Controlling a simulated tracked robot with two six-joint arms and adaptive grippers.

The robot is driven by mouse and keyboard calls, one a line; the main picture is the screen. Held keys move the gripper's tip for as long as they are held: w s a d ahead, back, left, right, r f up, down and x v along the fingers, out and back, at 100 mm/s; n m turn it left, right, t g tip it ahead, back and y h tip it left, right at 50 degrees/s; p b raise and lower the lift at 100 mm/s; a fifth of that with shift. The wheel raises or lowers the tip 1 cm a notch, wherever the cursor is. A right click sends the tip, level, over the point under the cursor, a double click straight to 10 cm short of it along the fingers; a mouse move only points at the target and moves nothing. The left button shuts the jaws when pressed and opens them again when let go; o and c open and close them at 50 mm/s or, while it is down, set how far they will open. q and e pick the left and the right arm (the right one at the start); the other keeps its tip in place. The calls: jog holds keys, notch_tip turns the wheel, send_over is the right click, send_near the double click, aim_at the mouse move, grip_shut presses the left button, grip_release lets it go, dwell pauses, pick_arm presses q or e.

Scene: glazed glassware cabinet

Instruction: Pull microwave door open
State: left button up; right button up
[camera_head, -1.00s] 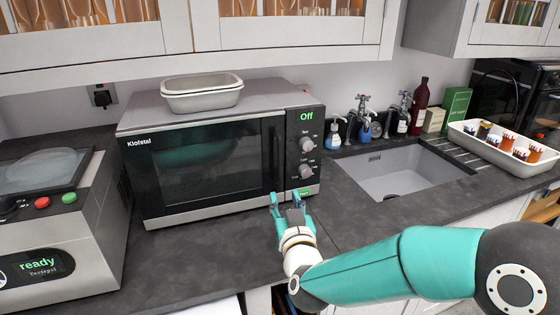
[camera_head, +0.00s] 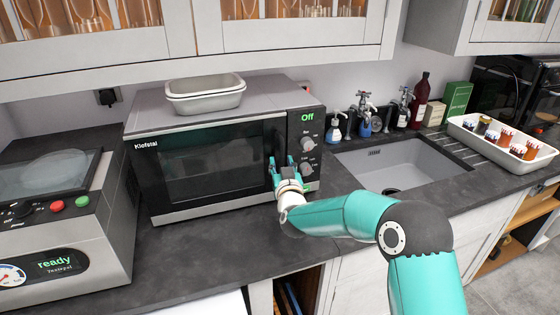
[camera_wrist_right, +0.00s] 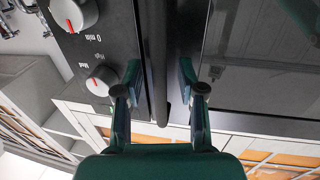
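The microwave (camera_head: 225,110) stands on the counter with its dark glass door (camera_head: 205,160) closed. Its display reads "Off". The upright dark handle (camera_head: 272,138) is at the door's right edge, beside the knob panel; it also shows in the right wrist view (camera_wrist_right: 157,50). My right gripper (camera_head: 282,163) is at the lower part of the handle. In the right wrist view my right gripper (camera_wrist_right: 159,85) is open, one finger on each side of the handle, with a small gap visible on the door side. My left gripper is not in view.
A grey tub (camera_head: 205,95) sits on top of the microwave. A machine reading "ready" (camera_head: 60,225) stands close at left. The sink (camera_head: 395,165), bottles and a white tray (camera_head: 480,140) are at right. Counter in front of the microwave (camera_head: 200,240) is clear.

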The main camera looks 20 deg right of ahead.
jog(key=shift+w, duration=0.15)
grip_shut()
